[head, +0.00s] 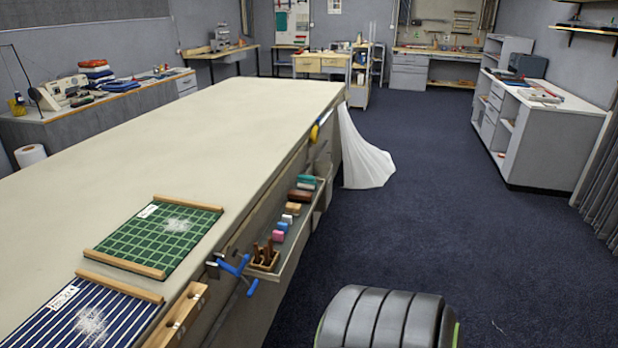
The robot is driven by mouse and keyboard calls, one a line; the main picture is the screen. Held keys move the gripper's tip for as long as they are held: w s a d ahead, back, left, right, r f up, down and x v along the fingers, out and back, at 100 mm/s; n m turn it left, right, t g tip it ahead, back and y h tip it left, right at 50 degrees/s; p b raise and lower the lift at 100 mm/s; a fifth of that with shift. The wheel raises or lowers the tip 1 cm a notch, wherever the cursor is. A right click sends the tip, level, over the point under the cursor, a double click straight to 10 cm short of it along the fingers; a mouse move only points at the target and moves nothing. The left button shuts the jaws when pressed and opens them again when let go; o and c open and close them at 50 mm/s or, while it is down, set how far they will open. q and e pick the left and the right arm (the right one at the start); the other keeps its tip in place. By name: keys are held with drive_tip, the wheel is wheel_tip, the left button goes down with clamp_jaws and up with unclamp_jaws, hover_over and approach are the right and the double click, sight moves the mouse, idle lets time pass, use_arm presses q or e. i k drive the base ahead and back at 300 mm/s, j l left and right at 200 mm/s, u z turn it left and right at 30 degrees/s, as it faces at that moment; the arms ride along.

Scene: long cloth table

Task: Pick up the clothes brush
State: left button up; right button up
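A tray (284,258) hangs along the right side of the long cloth table (200,130) and holds a row of small things. Among them is a brown, long piece (300,195) that looks like a wooden-backed brush. It lies toward the far end of the tray, but it is too small to be sure that it is the clothes brush. A tan block (293,208) lies just nearer, and a teal piece (306,178) lies beyond. Neither of my grippers is in view.
Green checked cloth (150,243) and navy striped cloth (60,325), both with white patches, lie on the table's near part. Blue clamp-like tools (236,268) stick out at the table edge. White fabric (360,155) drapes to the floor.

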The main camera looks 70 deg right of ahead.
sight(299, 196)
drive_tip(key=z, duration=2.15)
drive_tip(key=u, duration=1)
drive_tip(key=i+l, duration=0.2)
drive_tip(key=l, duration=0.15)
drive_tip(key=i+l+u, duration=0.15)
drive_tip(key=i+l, duration=0.25)
drive_tip(key=l, duration=0.35)
drive_tip(key=i+l+u, duration=0.1)
drive_tip(key=i+l, duration=0.3)
drive_tip(key=l, duration=0.35)
drive_tip(key=u, duration=0.05)
